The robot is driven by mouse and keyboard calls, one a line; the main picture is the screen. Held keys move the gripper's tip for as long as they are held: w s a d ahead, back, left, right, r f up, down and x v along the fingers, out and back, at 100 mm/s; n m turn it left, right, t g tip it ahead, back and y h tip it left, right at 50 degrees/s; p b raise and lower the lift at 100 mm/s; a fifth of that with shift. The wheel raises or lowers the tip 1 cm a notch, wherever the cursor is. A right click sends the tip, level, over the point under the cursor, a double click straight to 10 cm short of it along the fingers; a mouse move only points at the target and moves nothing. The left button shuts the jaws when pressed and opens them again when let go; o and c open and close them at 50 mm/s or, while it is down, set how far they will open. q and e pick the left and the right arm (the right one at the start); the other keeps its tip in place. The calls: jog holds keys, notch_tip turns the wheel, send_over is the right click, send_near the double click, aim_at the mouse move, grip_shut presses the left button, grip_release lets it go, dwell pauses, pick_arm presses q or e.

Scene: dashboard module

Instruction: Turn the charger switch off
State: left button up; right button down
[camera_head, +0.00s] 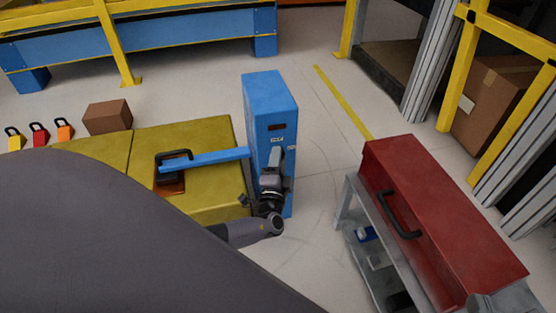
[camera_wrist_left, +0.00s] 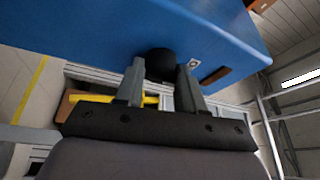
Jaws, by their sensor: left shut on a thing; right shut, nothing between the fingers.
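The blue charger box (camera_head: 270,92) stands upright on the floor in the middle of the head view, with a dark display slot and small label on its front. In the left wrist view its blue face (camera_wrist_left: 130,30) fills the top, with a round black switch knob (camera_wrist_left: 160,62) on it. My left gripper (camera_head: 276,156) is at the charger's front. In the left wrist view my left gripper (camera_wrist_left: 161,76) has one finger on each side of the knob and is shut on it. The knob is hidden in the head view. My right gripper is not in view.
A yellow unit (camera_head: 200,137) stands left of the charger; a blue bar (camera_head: 215,158) spans from its black handle to the charger. A red toolbox (camera_head: 440,215) sits on a grey cart at right. A cardboard box (camera_head: 108,117) is at left. Floor between charger and cart is clear.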

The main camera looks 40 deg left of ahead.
pick_arm(q)
jog(key=shift+r, duration=0.1)
jog(key=o, duration=1)
jog(key=shift+p+v, duration=0.8)
jog(key=shift+v, duration=2.75)
